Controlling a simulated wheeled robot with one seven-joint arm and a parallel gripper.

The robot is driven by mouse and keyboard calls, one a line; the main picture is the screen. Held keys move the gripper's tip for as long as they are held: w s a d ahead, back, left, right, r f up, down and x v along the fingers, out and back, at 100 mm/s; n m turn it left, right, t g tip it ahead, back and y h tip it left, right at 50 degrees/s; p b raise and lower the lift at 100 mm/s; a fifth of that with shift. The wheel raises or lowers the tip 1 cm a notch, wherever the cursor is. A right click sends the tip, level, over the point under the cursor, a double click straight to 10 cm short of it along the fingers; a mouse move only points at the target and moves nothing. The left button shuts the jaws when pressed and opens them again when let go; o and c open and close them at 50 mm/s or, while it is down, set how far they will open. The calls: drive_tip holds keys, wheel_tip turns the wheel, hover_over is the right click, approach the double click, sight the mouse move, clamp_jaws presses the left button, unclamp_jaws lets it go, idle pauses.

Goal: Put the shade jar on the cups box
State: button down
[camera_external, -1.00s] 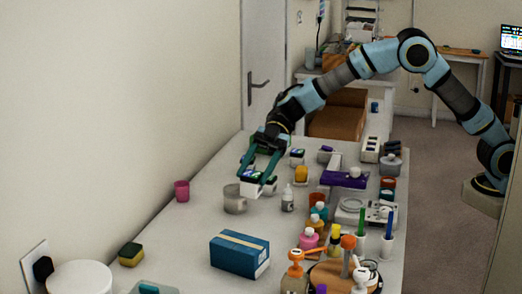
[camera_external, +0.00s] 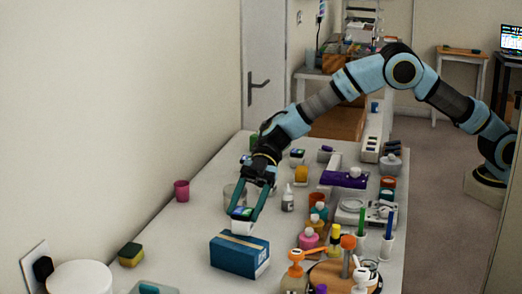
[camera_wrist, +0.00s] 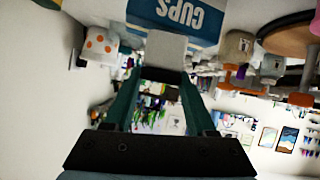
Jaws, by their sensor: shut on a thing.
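The shade jar, a small white jar with a dark, colored top, (camera_external: 242,227) is between the fingers of my gripper (camera_external: 244,213). My gripper (camera_wrist: 162,72) is shut on the jar, whose pale body (camera_wrist: 166,46) shows in the wrist view. The cups box is a blue box (camera_external: 238,256) on the table, and its "CUPS" lettering shows in the wrist view (camera_wrist: 180,14). The jar appears at the box's far top edge in the external view. I cannot tell whether it touches the box.
A pink cup (camera_external: 181,191) and a sponge (camera_external: 131,256) are at left. A dropper bottle (camera_external: 288,201) and several colored bottles, including a pink one (camera_external: 309,238), stand at right. Table left of the box is clear.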

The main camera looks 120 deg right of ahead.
drive_tip(key=shift+f, duration=0.35)
drive_tip(key=shift+c, duration=1)
unclamp_jaws()
drive_tip(key=shift+f, duration=0.15)
